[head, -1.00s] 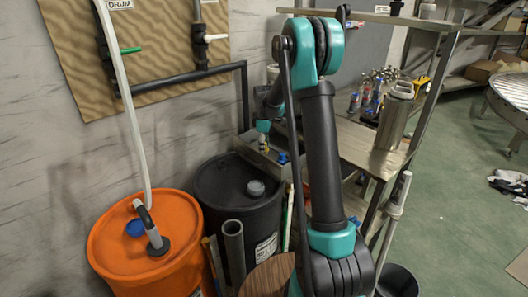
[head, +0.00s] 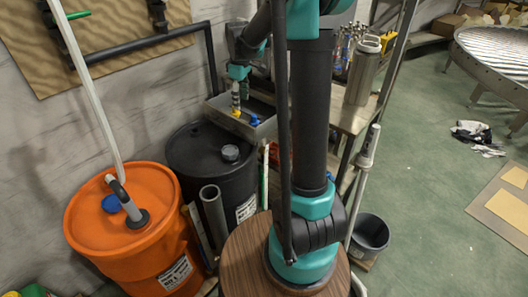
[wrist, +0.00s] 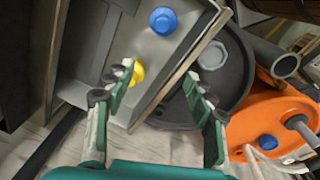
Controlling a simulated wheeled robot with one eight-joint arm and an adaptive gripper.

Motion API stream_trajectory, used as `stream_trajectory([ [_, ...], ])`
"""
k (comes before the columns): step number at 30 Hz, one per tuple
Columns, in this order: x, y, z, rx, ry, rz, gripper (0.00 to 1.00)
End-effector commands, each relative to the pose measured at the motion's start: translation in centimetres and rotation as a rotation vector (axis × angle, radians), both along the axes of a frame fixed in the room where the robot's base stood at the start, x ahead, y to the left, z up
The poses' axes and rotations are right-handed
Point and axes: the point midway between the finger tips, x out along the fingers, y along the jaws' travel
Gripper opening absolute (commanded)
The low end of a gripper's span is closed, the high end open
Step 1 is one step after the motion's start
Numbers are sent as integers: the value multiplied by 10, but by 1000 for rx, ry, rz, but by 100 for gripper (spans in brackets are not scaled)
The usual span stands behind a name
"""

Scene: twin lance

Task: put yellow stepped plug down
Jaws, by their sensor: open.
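The yellow stepped plug (wrist: 137,72) lies in a grey metal tray (wrist: 72,88), near the tray's wall. It also shows as a small yellow spot in the head view (head: 237,113). My gripper (wrist: 158,92) is open, its two fingers spread wide. In the wrist view, the left fingertip overlaps the plug's edge and the right finger is well apart from it. I cannot tell whether the left finger touches the plug. In the head view my gripper (head: 236,92) hangs over the tray.
A blue plug (wrist: 163,20) lies in the same tray. A black drum (wrist: 235,62) stands beside it and an orange drum (head: 130,225) stands left of that. Open green floor lies farther right.

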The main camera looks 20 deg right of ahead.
Motion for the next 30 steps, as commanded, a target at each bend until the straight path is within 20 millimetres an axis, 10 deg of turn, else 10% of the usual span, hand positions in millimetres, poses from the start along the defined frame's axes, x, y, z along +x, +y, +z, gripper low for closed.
stream_trajectory([
  [18,-250,-32,-83,170,-231,-804,54],
  [30,-283,-34,-102,211,-260,-922,54],
])
